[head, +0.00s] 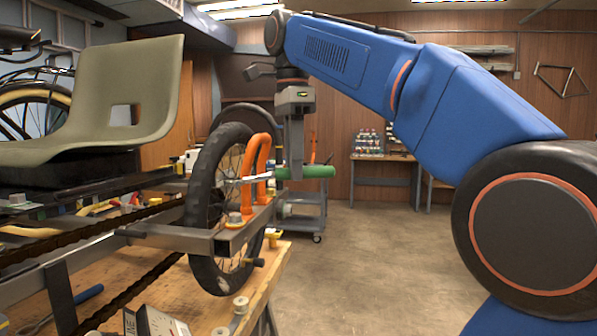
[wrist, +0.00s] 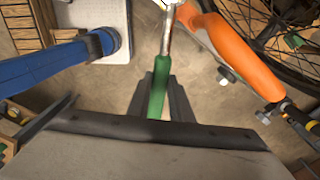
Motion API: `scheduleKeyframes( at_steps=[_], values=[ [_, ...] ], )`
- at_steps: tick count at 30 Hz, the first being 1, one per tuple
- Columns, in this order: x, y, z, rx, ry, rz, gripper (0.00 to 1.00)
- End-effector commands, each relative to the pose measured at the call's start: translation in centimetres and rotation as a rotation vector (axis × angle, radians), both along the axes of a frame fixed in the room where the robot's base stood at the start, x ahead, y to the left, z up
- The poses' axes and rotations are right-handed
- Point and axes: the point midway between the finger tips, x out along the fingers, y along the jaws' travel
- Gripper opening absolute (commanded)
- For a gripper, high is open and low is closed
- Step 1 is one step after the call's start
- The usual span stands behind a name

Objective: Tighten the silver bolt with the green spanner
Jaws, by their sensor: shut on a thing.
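My gripper (head: 295,170) hangs from the arm, right of the orange fork (head: 263,150), and is shut on the green handle of the spanner (head: 318,171). The spanner lies roughly level, its silver shank pointing left towards the fork and wheel. The wrist view shows the green handle (wrist: 158,85) between my fingers (wrist: 160,98); the silver end runs off the top edge. A silver bolt head (head: 235,217) sits on the grey frame bar, below the shank and apart from it. Another silver bolt (wrist: 226,76) shows beside the orange fork in the wrist view. I cannot tell which bolt is meant.
A black-tyred wheel (head: 212,190) stands by the fork. The grey trike frame (head: 170,240) spans a wooden bench (head: 262,293), with a beige seat (head: 110,90) at left. A trolley (head: 308,210) stands behind. The floor at right is clear.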

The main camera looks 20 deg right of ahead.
Motion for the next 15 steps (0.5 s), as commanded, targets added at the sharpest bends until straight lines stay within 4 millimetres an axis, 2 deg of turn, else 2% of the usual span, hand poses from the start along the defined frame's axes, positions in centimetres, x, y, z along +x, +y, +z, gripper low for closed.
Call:
scheduleKeyframes(
  at_steps=[15],
  values=[
    [-0.10,0.02,-0.58,0.000,0.000,0.002,0.00]
  ],
)
